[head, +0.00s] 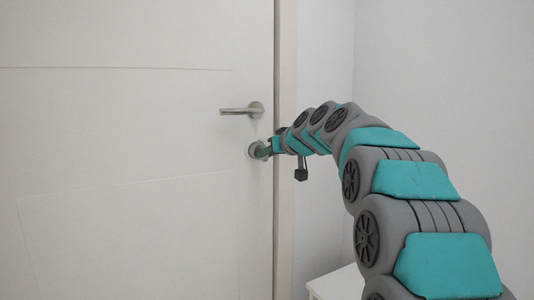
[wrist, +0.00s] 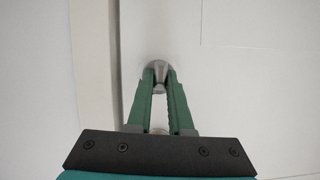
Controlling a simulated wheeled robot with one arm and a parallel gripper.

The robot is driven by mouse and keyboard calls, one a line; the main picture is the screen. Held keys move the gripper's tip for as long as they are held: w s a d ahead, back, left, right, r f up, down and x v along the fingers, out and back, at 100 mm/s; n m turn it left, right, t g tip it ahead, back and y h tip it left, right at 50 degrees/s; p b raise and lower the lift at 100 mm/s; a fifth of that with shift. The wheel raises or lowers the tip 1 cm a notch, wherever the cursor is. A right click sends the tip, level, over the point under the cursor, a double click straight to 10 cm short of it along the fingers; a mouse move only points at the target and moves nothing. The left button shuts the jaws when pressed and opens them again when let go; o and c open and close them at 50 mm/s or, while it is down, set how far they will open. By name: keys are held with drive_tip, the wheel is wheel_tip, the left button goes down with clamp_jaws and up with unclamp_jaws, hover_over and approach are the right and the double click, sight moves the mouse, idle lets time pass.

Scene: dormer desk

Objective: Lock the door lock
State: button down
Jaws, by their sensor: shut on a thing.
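The door lock (head: 253,150) is a round metal fitting on the white door (head: 140,120), just below the lever handle (head: 241,109). In the wrist view the lock (wrist: 158,70) shows as a grey round plate with a small knob in front. My gripper (head: 264,151) reaches the lock from the right in the head view. In the wrist view its two green fingers close on the knob, with my gripper (wrist: 159,86) shut on it. The fingertips hide part of the knob, and its exact turn angle cannot be told.
The door frame (head: 285,200) runs upright just right of the lock. A white wall (head: 440,60) stands to the right. A white surface corner (head: 335,284) shows at the bottom, beneath my arm. The space left of the lock is clear.

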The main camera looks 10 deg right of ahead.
drive_tip(key=shift+r+m+y+p, duration=0.1)
drive_tip(key=shift+m+y+p, duration=0.55)
drive_tip(key=shift+m, duration=0.35)
drive_tip(key=shift+d+m+g+y, duration=0.15)
drive_tip(key=shift+m+g+y, duration=0.15)
drive_tip(key=shift+m+y, duration=0.35)
drive_tip(key=m+y+p, duration=0.1)
drive_tip(key=m+p, duration=0.1)
drive_tip(key=m, duration=0.1)
drive_tip(key=shift+w+f+m+y, duration=0.1)
drive_tip(key=shift+f+m+y, duration=0.15)
drive_tip(key=shift+m+y, duration=0.55)
drive_tip(key=shift+p, duration=0.3)
